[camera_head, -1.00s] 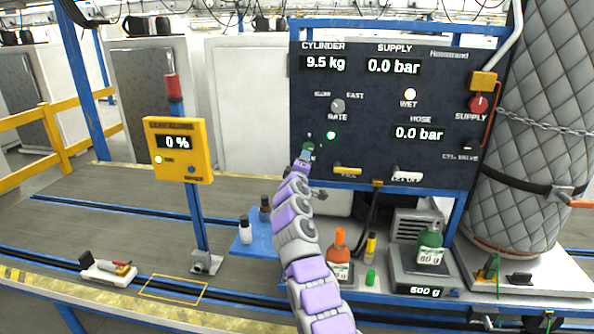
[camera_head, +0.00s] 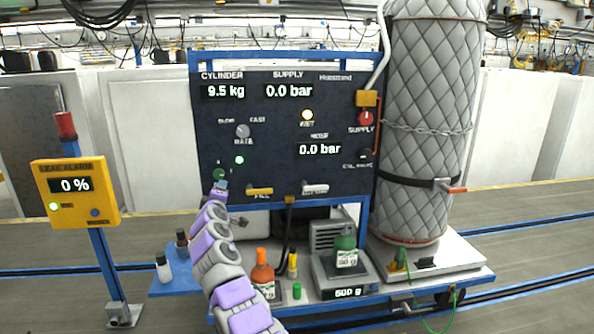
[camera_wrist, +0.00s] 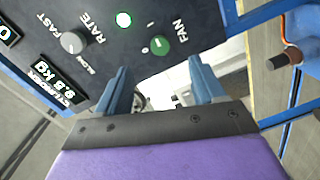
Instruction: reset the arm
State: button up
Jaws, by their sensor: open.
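My arm rises from the bottom of the head view with my gripper (camera_head: 220,184) in front of the lower left of the dark control panel (camera_head: 285,130). In the wrist view my gripper (camera_wrist: 165,85) is open, with its two blue fingers apart and nothing between them. Beyond the fingertips the panel (camera_wrist: 180,20) shows a green round FAN knob (camera_wrist: 160,45) and a grey RATE knob (camera_wrist: 72,42). A lit green lamp (camera_wrist: 123,19) is beside the FAN knob. I cannot tell the exact gap between fingers and panel.
A yellow leak alarm box (camera_head: 75,192) stands on a post at left. Below the panel are an orange bottle (camera_head: 262,272) and a green bottle on a scale (camera_head: 330,282). A quilted cylinder (camera_head: 425,120) with a chain stands at right.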

jog(key=s+d+r+m+g+h, duration=0.1)
jog(key=d+m+g+h, duration=0.15)
jog(key=d, duration=0.75)
jog(key=s+d+r+m+g+h, duration=0.1)
jog(key=s+d+m+g+h, duration=0.15)
jog(key=d, duration=0.85)
jog(key=s+d+f+m+g+h, duration=0.1)
jog(key=s+d+m+g, duration=0.3)
jog(key=s+d, duration=1.1)
jog(key=s+d+f+m+g, duration=0.25)
jog(key=s+d, duration=0.25)
jog(key=s, duration=0.6)
jog(key=s+d+f+m+g, duration=0.25)
jog(key=s+d, duration=0.25)
jog(key=s, duration=0.7)
jog(key=s+f+m+g+y, duration=0.1)
jog(key=s+f+g, duration=0.1)
jog(key=s, duration=1.1)
jog(key=s+a+f+m+g+y, duration=0.1)
jog(key=s+f, duration=0.4)
jog(key=s, duration=0.9)
jog(key=shift+a+f+m+g+y, duration=0.15)
jog(key=shift+a+m+g+y, duration=0.2)
jog(key=shift+g, duration=0.45)
